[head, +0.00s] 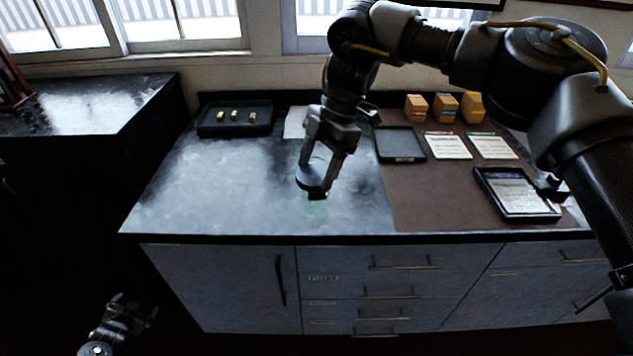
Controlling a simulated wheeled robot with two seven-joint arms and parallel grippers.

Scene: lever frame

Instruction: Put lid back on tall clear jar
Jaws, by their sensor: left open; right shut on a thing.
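My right gripper (323,168) reaches down over the counter and is shut on a dark round lid (312,181). The lid is tilted a little in the picture. The tall clear jar (316,212) shows only as a faint greenish patch at and below the lid, near the counter's front edge. The gripper and lid hide most of it, and I cannot tell whether the lid touches its rim. My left gripper (130,312) is open and empty, low at the left, in front of the cabinet and away from the counter top.
A dark tray (205,131) with several small brass blocks stands at the back left. The counter left of the jar is clear.

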